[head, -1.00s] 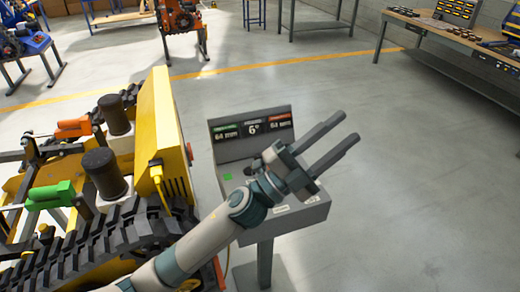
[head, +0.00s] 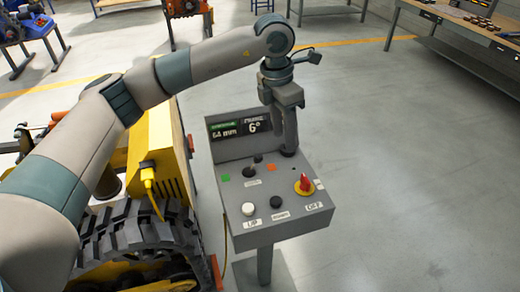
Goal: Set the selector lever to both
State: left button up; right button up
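The selector lever (head: 257,159) is a small dark lever on the control console (head: 320,211), with a label below it. A green mark (head: 225,178) is to its left and an orange mark (head: 272,168) to its right. I cannot tell its exact setting. My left gripper (head: 289,150) points down over the back right of the panel, to the right of the lever and apart from it. Its fingers line up in this view, so the gap between them is hidden. My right gripper is out of view.
The panel also has a white button (head: 248,209), a black button (head: 276,201) and a red knob (head: 304,184) on yellow. A display (head: 235,130) stands behind, partly covered by my gripper. The yellow tracked machine (head: 158,150) is close on the left. The floor to the right is clear.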

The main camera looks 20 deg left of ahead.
aim_at(258, 156)
pick_arm(q)
jog(key=w+a+r+n+y, duration=0.1)
jog(key=w+a+r+y, duration=0.1)
jog(key=a, duration=0.4)
jog(key=shift+w+a+r+t+y, duration=0.2)
jog(key=shift+w+r+t+y, duration=0.15)
jog(key=shift+r, duration=0.3)
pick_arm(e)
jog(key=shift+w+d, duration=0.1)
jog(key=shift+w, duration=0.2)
